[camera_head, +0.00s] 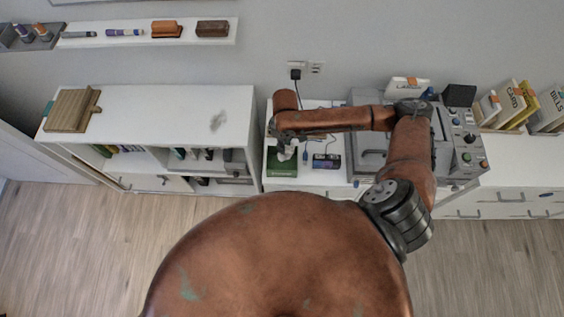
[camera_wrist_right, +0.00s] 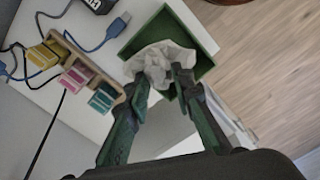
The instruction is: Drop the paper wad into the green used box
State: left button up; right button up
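The paper wad (camera_wrist_right: 160,58) is a crumpled white lump. It sits at the fingertips of my right gripper (camera_wrist_right: 160,77), with one finger on each side, and the fingers look closed on it. In the wrist view it overlaps the opening and one wall of the green box (camera_wrist_right: 200,28). My left gripper is not in view.
A grey machine (camera_head: 367,157) stands to the right. The desk edge and wooden floor (camera_wrist_right: 275,70) lie just past the box.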

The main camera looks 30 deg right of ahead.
jog(key=o, duration=0.4)
notch_tip(320, 180, up, 12)
dwell(0.6)
dwell(0.4)
